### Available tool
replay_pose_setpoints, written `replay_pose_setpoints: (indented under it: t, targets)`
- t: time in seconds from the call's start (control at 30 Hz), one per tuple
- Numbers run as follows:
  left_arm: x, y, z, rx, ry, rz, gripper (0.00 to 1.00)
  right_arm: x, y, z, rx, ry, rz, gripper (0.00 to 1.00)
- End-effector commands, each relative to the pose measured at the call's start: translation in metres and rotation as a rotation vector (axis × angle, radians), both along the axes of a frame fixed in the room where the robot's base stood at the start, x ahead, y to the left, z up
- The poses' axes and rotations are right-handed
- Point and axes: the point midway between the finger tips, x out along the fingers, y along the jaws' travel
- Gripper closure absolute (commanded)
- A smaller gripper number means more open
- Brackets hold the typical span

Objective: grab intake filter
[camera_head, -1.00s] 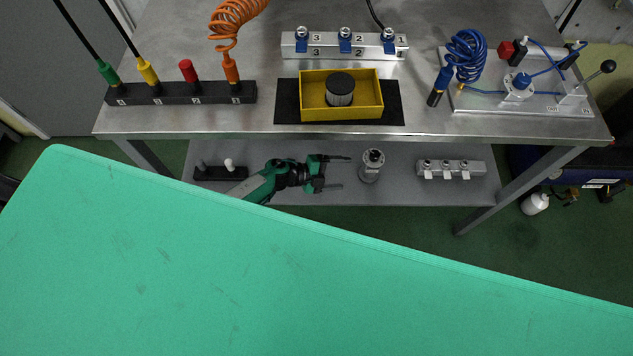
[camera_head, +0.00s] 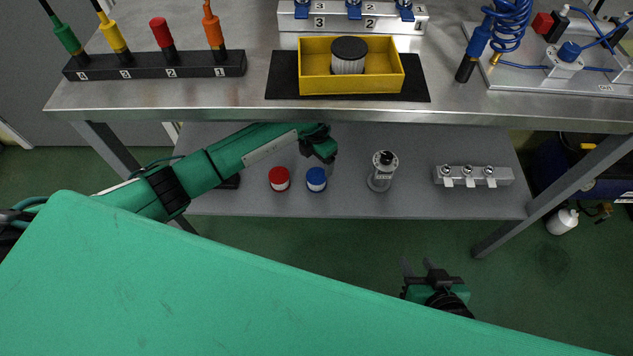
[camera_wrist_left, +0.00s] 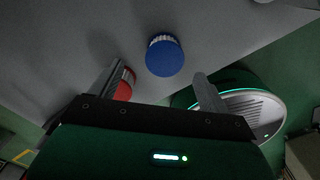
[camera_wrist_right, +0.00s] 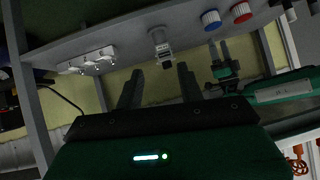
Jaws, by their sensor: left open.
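A pleated filter with a black cap (camera_head: 348,55) stands upright in a yellow tray (camera_head: 352,87) on the bench top. Two smaller white ribbed canisters, one red-capped (camera_head: 279,180) and one blue-capped (camera_head: 316,180), stand side by side on the lower shelf. My left gripper (camera_head: 322,146) is at the lower shelf, behind these canisters; its tips are unclear there. In the left wrist view it is open and empty (camera_wrist_left: 158,72), with the blue-capped canister (camera_wrist_left: 165,56) beyond the fingers and the red-capped one (camera_wrist_left: 124,86) partly behind one finger. My right gripper (camera_head: 428,268) is open and empty in front of the shelf.
On the lower shelf (camera_head: 350,207) are a silver cylinder (camera_head: 382,173) and a metal block with several fittings (camera_head: 472,175). Above are a black rack of coloured handles (camera_head: 155,66), a metal fitting block (camera_head: 350,17) and a blue coiled hose (camera_head: 507,25). The bench leg (camera_head: 550,196) stands at right.

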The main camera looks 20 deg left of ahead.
Motion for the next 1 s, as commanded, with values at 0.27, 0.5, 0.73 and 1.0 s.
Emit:
replay_pose_setpoints:
  t: [0.27,0.5,0.73,1.0]
  targets:
    - [-0.01,-0.006,-0.04,-0.005,0.004,0.001,0.2,0.003,0.014,-0.001,0.051,-0.083,0.01,0.62]
    - [-0.008,-0.004,-0.057,-0.004,0.001,0.001,0.2,0.005,0.021,0.002,0.084,-0.137,0.012,0.62]
    - [-0.008,-0.004,-0.057,-0.004,0.001,0.001,0.28,0.005,0.021,0.002,0.084,-0.137,0.012,0.62]
    - [-0.008,-0.004,-0.056,-0.004,0.001,0.001,0.69,0.005,0.021,0.002,0.083,-0.136,0.013,0.62]
